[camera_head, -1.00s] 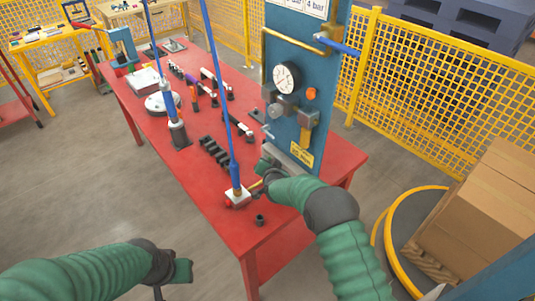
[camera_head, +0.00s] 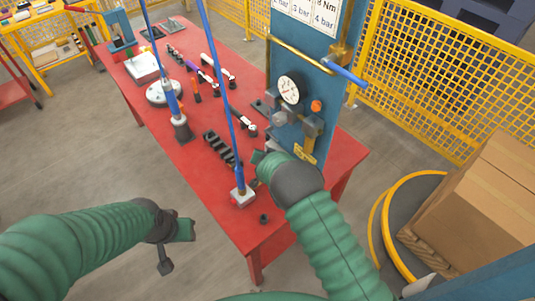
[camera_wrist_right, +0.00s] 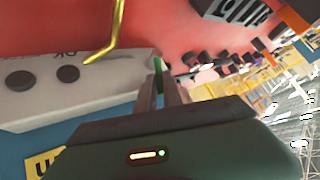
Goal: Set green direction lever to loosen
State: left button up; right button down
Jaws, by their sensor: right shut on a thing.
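The green direction lever (camera_wrist_right: 158,72) shows as a thin green strip in the right wrist view, beside a pale grey housing. My right gripper (camera_wrist_right: 159,92) is shut on it, its two dark fingers on either side of the strip. Most of the lever is hidden by the fingers. In the head view my right gripper (camera_head: 262,158) is at the base of the blue panel (camera_head: 308,85), and the lever cannot be made out there. My left gripper (camera_head: 180,248) is open and empty, in the air left of the red table.
The red table (camera_head: 225,210) carries a blue rod tool (camera_head: 225,100), a black slotted block (camera_head: 217,148) and a small black nut (camera_head: 264,218). A bent yellow rod (camera_wrist_right: 113,35) is close to the right gripper. A cardboard box (camera_head: 480,200) stands at the right.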

jog(key=shift+s+f, duration=0.1)
jog(key=c, duration=1.8)
grip_release()
jog(key=shift+o, duration=0.2)
jog(key=shift+a, duration=0.1)
jog(key=p+v, duration=1)
jog(key=v, duration=0.6)
jog(key=shift+r, duration=0.2)
jog(key=shift+a, duration=0.15)
